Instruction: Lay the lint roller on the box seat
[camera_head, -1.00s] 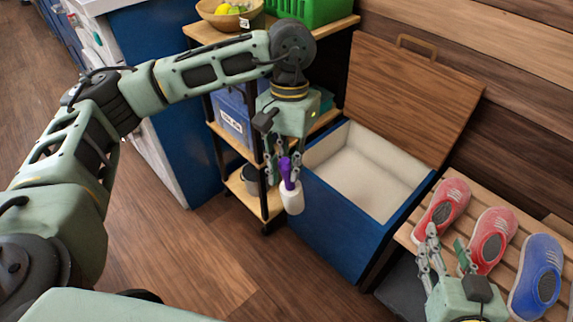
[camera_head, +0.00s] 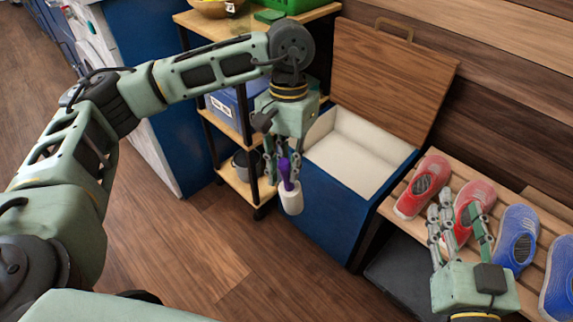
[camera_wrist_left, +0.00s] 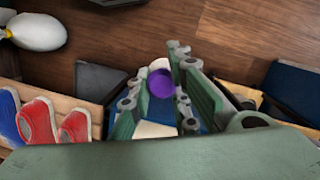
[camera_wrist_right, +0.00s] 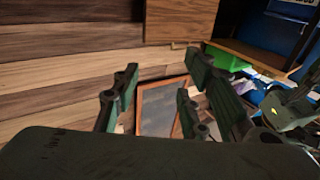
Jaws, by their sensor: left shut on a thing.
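The lint roller (camera_head: 291,197) has a purple handle and a white roll. My left gripper (camera_head: 281,170) is shut on its handle, and the roller hangs roll-down in front of the box seat's left side. In the left wrist view the purple handle end (camera_wrist_left: 161,83) shows between the fingers. The box seat (camera_head: 318,210) is a blue box with a pale interior. Its wooden lid (camera_head: 392,75) stands open, tilted back towards the wall. My right gripper (camera_head: 462,232) is open and empty, over the shoe bench at the right.
A slatted bench (camera_head: 399,184) with red and blue shoes (camera_head: 515,238) stands right of the box seat. A shelf cart (camera_head: 232,187) with a blue bin (camera_head: 226,104) and a grey pot (camera_head: 246,162) stands to its left. The wooden floor (camera_head: 200,255) in front is clear.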

